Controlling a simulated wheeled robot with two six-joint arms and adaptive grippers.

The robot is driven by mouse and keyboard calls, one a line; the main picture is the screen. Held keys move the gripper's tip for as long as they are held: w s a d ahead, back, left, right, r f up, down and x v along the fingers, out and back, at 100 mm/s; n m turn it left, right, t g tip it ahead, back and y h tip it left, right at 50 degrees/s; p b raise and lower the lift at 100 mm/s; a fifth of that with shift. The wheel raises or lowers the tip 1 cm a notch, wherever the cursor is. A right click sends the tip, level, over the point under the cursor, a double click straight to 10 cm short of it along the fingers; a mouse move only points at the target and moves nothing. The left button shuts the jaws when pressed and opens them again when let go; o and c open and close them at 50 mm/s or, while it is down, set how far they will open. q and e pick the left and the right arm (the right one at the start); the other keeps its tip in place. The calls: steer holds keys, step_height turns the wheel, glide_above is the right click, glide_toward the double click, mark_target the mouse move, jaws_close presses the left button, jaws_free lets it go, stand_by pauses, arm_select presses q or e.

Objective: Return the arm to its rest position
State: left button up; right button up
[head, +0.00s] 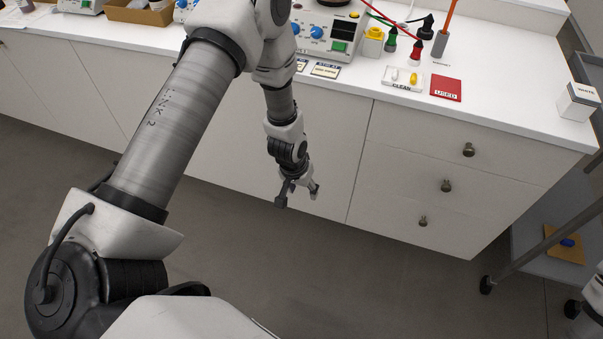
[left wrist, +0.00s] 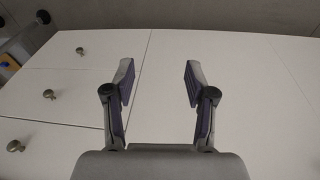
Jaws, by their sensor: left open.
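My left arm comes in from the left in the head view, and its gripper (head: 298,190) hangs in front of the white cabinet doors, below the counter edge. In the left wrist view the left gripper (left wrist: 158,82) has its two fingers wide apart with nothing between them. Behind it is the plain white cabinet front (left wrist: 240,120). The gripper appears clear of the cabinet. My right gripper does not show.
The white counter (head: 520,110) holds a device with blue knobs (head: 330,35), a CLEAN tray (head: 402,79), a red USED mat (head: 446,88) and a white box (head: 577,101). Drawers with knobs (head: 445,185) are at right, beside a grey cart (head: 540,250). Open floor lies in front.

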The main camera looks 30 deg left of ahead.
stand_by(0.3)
arm_select(q)
steer(key=s+d+f+g, duration=0.1)
steer(key=s+d+f, duration=0.1)
steer(key=s, duration=0.9)
steer(key=s+d+f+m+g, duration=0.1)
steer(key=s+f, duration=0.1)
steer(key=s, duration=1)
steer(key=shift+d+y, duration=0.35)
steer(key=shift+y, duration=0.05)
